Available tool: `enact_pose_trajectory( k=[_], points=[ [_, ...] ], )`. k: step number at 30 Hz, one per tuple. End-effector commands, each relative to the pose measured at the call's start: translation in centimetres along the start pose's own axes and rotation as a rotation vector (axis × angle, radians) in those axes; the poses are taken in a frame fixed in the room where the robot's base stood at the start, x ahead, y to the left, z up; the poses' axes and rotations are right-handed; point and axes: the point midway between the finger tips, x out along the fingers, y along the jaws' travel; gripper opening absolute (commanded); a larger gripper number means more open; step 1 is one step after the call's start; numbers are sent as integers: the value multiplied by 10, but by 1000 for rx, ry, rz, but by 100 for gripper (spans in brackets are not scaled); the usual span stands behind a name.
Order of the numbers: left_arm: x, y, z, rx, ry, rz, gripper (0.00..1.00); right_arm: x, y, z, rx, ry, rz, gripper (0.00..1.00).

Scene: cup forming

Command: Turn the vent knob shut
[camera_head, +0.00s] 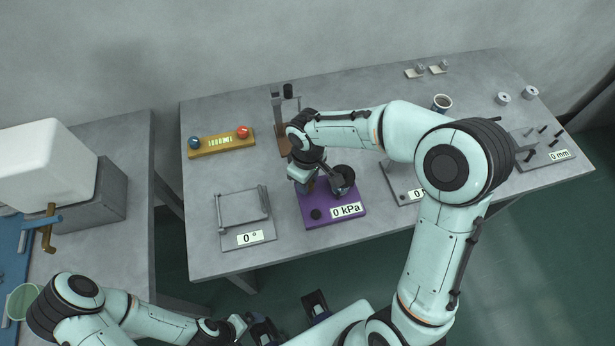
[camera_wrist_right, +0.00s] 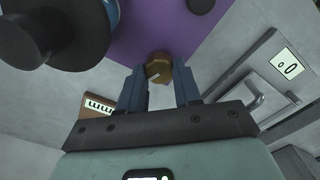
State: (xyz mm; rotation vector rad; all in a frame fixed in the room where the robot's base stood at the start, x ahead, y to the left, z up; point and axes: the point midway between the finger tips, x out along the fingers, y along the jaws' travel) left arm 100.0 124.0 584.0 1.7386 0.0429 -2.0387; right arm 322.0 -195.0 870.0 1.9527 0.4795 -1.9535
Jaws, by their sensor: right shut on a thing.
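The vent knob (camera_wrist_right: 159,68) is a small brass-coloured knob with a pale line on top, on the purple base (camera_wrist_right: 190,35). In the wrist view it sits between the two blue-grey fingertips of my right gripper (camera_wrist_right: 160,80), which is shut on it. In the head view my right gripper (camera_head: 306,184) is down at the back left of the purple base (camera_head: 318,202) and hides the knob. The base's display (camera_head: 346,210) reads 0 kPa. My left gripper (camera_head: 238,326) is low at the front, away from the table; its jaws are unclear.
A dark round vessel (camera_head: 343,176) stands on the base just right of my right gripper; it looms large in the wrist view (camera_wrist_right: 60,30). A grey plate with a 0° display (camera_head: 250,238) lies left. A yellow block (camera_head: 220,144) with blue and red knobs lies behind.

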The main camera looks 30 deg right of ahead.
Motion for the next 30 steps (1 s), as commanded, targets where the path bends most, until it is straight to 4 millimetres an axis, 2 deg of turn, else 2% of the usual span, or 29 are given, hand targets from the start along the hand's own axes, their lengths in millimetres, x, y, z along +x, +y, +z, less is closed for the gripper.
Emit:
enact_pose_trajectory(
  k=[6, 15, 30],
  points=[
    [-6, 3, -1, 1, 3, 1, 100, -2, 0, 0, -179, 1, 0, 3],
    [-12, 5, -3, 2, 5, 2, 100, -1, -1, 0, -350, 1, 1, 3],
    [-13, 6, -3, 2, 6, 2, 100, -1, -1, 0, -424, 1, 2, 3]
  ],
)
